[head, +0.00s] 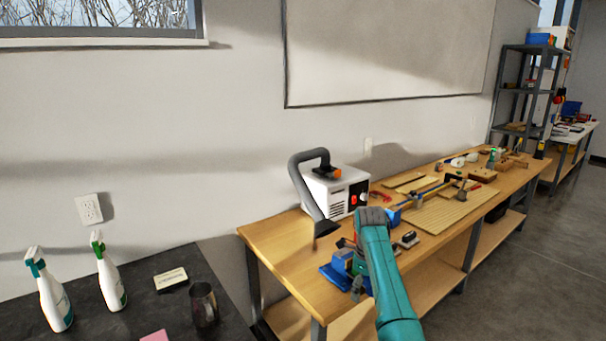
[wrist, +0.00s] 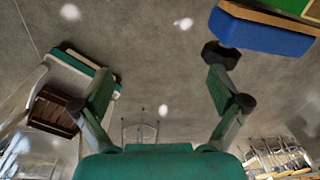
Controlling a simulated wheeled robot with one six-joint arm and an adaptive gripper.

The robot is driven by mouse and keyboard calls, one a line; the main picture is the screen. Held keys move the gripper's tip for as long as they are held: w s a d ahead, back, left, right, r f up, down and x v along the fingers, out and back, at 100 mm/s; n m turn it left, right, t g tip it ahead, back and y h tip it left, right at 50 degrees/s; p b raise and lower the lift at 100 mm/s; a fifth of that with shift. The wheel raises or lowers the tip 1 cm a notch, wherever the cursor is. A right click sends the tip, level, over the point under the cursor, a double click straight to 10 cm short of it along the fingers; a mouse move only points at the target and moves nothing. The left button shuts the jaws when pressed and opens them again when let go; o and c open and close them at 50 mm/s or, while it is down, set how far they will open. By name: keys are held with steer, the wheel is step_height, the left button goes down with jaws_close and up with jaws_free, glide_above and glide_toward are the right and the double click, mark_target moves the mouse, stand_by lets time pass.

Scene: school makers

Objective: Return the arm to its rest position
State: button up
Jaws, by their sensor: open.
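My arm (head: 384,275) shows in the head view as a teal link rising from the bottom edge, in front of the wooden workbench. My gripper is not visible in the head view. In the wrist view my gripper (wrist: 160,85) is open, with its two fingers wide apart and nothing between them. Behind the fingers I see grey floor and blurred furniture.
The wooden workbench (head: 285,250) carries a white machine with a hose (head: 334,195), a blue vise (head: 345,270) and several tools. A dark counter (head: 165,315) at lower left holds two spray bottles (head: 52,300), a dark cup (head: 204,305) and a sponge (head: 170,280). Floor (head: 520,280) is clear at right.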

steer(key=s+f+n+t, duration=0.25)
steer(key=s+f, duration=0.35)
steer(key=f, duration=0.7)
steer(key=s+f+n+t, duration=0.1)
steer(key=s+f+n, duration=0.35)
steer(key=f, duration=0.85)
steer(key=s+f+n+t, duration=0.25)
steer(key=s+f, duration=0.25)
steer(key=s, duration=0.5)
steer(key=s+f+n+t, duration=0.1)
steer(key=s+f+n, duration=0.3)
steer(key=s, duration=0.7)
steer(key=s+r+n+t, duration=0.2)
steer(key=s+r+n, duration=0.15)
steer(key=s, duration=0.65)
steer(key=s+r+n+t, duration=0.25)
steer(key=s+r, duration=0.25)
steer(key=s, duration=0.6)
steer(key=s+r+n+t, duration=0.1)
steer(key=s+r+n, duration=0.2)
steer(key=s+r, duration=0.4)
steer(key=s+r+n+t, duration=0.2)
steer(key=s+r, duration=0.6)
steer(key=r, duration=0.8)
steer(key=shift+d+n+y, duration=0.25)
steer(key=shift+n+y, duration=0.05)
steer(key=shift+n, duration=0.75)
